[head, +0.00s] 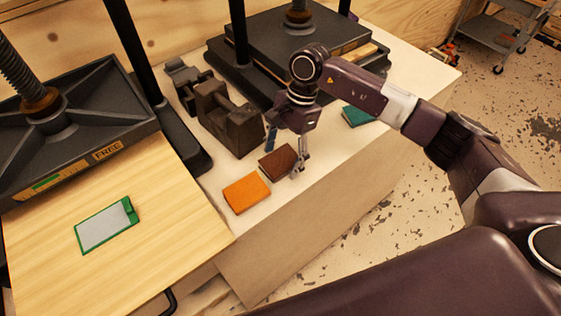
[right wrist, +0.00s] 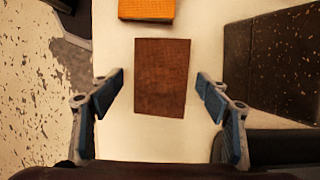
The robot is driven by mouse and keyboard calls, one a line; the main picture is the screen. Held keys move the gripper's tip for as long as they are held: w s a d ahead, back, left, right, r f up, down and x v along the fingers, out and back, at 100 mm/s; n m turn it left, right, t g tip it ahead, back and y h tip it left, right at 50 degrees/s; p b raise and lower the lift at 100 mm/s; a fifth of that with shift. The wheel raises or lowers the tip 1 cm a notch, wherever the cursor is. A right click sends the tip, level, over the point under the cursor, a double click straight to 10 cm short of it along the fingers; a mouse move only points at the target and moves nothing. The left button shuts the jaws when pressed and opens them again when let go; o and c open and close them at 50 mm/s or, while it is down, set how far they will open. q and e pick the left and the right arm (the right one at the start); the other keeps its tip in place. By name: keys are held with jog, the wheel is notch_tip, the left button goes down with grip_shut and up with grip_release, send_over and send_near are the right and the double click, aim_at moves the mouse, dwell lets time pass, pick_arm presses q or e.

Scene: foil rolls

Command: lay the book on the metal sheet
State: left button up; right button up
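A brown book (head: 275,164) lies flat on the pale bench top, and it also shows in the right wrist view (right wrist: 162,98). My right gripper (head: 284,156) is open above it, one finger on each side, with no visible contact. An orange book (head: 246,194) lies just beside the brown one, and its edge shows at the top of the right wrist view (right wrist: 147,9). A teal book (head: 357,116) lies farther along the bench behind my right arm. My left gripper is out of view.
The wooden board (head: 178,255) sits under a black screw press (head: 75,110) at the left. Dark metal blocks (head: 230,118) stand behind the brown book. A second black press (head: 265,45) stands at the back. Bare bench (head: 310,190) lies toward the front edge. A cart (head: 500,30) stands far right.

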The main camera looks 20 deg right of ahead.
jog(key=c, duration=1)
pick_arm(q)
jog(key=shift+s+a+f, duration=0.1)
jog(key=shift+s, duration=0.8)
pick_arm(e)
jog(key=c, duration=0.3)
